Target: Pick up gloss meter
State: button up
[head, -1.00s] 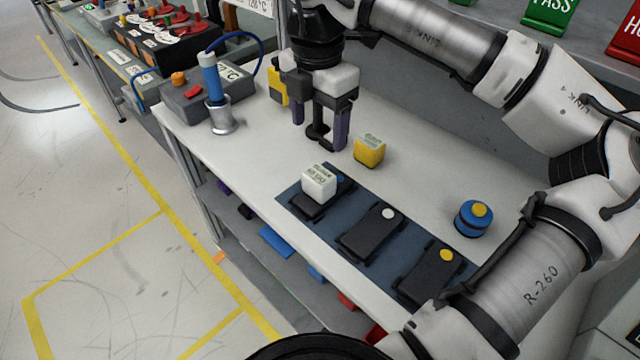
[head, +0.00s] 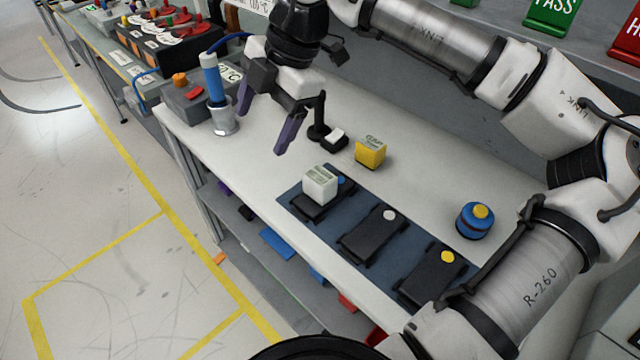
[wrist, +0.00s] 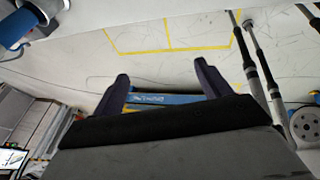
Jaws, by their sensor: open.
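Two small labelled boxes could be the gloss meter, but I cannot read their labels. The white box (head: 320,184) sits on a black cradle on the dark blue mat. The yellow box (head: 370,152) stands on the bare table behind the mat. My gripper (head: 260,135) is open and empty, tilted with its purple fingers pointing down to the left, above the table left of both boxes. In the wrist view my gripper (wrist: 161,72) has nothing between its fingers; neither box shows there.
A black stand with a white piece (head: 334,137) is close right of my gripper. A blue-handled tool in a metal cup (head: 222,118) stands left. Black cradles (head: 372,236) lie on the mat (head: 290,198). A blue round object (head: 475,220) stands right.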

jog(key=w+a+r+m+t+y, duration=0.1)
jog(key=a+r+m+y, duration=0.2)
jog(key=a+r+y, duration=0.55)
jog(key=w+a+r+m+t+y, duration=0.1)
jog(key=w+a+r+m+y, duration=0.25)
jog(key=r, duration=0.75)
jog(key=w+d+r+m+t+h, duration=0.1)
jog(key=w+d+r+m+t, duration=0.2)
jog(key=w+m+t, duration=0.35)
jog(key=w+d+r+m+t, duration=0.2)
jog(key=w+d+m+t, duration=0.15)
jog(key=m+t, duration=0.55)
jog(key=w+d+f+m+g+h, duration=0.1)
jog(key=w+d+f+m+h, duration=0.35)
jog(key=f+m+h, duration=0.5)
jog(key=m+g+h+b, duration=0.1)
jog(key=m+g+h, duration=0.45)
jog(key=g, duration=1.05)
send_over(320, 175)
notch_tip(320, 175, down, 18)
jog(key=shift+n+h, duration=0.3)
jog(key=shift+n, duration=0.1)
notch_tip(320, 175, down, 7)
jog(key=shift+w+a+f, duration=0.15)
jog(key=shift+f, duration=0.05)
jog(key=shift+f+p, duration=0.6)
jog(key=shift+f, duration=2.1)
